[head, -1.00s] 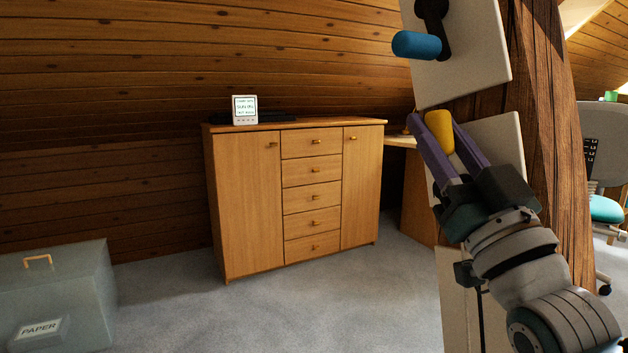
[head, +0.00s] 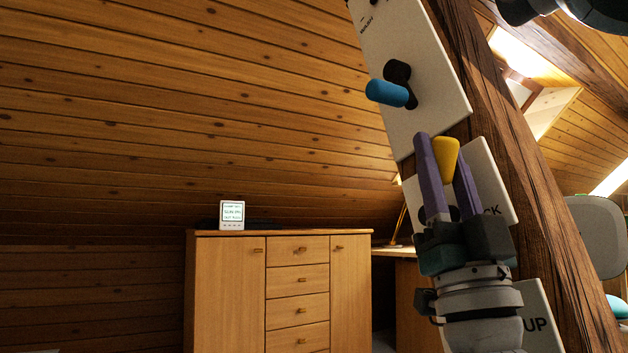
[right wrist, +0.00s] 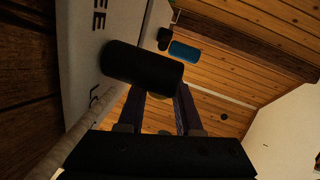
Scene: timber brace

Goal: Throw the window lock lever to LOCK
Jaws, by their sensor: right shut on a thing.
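The yellow lever handle (head: 446,153) stands out from a white plate (head: 492,172) on the timber post. Lettering ending in "CK" shows at the plate's right side; the rest is hidden behind my gripper. My right gripper (head: 441,160) has its purple fingers on either side of the yellow handle, shut on it. In the right wrist view, the plate (right wrist: 82,50) carries "EE" and "LO" lettering at its edges. A black cylinder (right wrist: 143,66), seemingly part of the lever, crosses in front of the fingers there. My left gripper is not in view.
A second plate with a blue-handled lever (head: 388,93) sits just above on the timber post (head: 545,190). A lower plate (head: 528,310) reads "UP".

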